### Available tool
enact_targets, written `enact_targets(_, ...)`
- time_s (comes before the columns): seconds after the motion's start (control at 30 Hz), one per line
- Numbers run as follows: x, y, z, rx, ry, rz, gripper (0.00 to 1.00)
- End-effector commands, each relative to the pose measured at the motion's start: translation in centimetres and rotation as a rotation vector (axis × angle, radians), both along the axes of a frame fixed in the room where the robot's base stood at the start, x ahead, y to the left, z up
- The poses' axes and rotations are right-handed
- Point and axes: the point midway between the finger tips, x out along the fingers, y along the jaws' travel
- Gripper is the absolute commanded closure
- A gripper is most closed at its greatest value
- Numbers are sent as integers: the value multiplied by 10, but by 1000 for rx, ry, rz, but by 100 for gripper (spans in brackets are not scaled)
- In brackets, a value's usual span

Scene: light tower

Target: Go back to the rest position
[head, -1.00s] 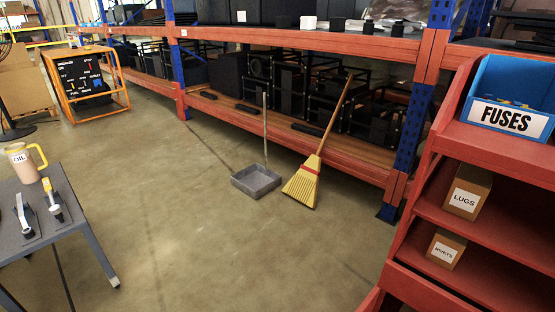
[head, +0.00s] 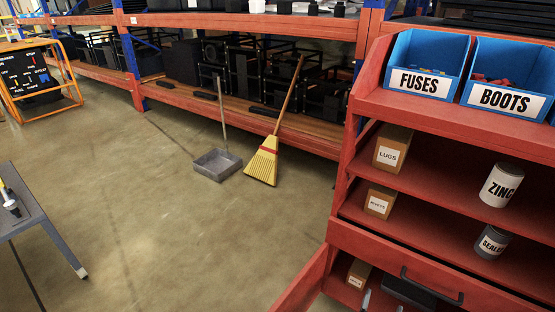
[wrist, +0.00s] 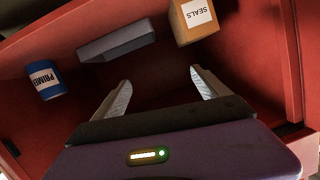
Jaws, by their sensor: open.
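My gripper (wrist: 158,95) shows in the wrist view with its two fingers spread wide apart and nothing between them. It is over a red compartment, facing a cardboard box labelled SEALS (wrist: 194,18), a blue can labelled PRIM-something (wrist: 45,80) and a grey flat block (wrist: 116,42). The fingertips appear apart from all three.
The red shelf unit (head: 425,198) fills the right, with FUSES (head: 424,72) and BOOTS (head: 505,88) bins on top. An open drawer (head: 308,283) juts out low. A dustpan (head: 217,163) and broom (head: 262,166) stand by the rack. The middle floor is clear.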

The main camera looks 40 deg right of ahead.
Motion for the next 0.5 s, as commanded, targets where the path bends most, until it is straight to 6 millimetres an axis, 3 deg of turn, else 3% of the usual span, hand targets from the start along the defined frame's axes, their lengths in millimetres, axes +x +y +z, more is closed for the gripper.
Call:
enact_targets(0.27,28,27,55,-51,-116,146,15)
enact_targets(0.37,34,51,76,-65,-146,224,15)
enact_targets(0.5,36,105,115,-82,-173,379,15)
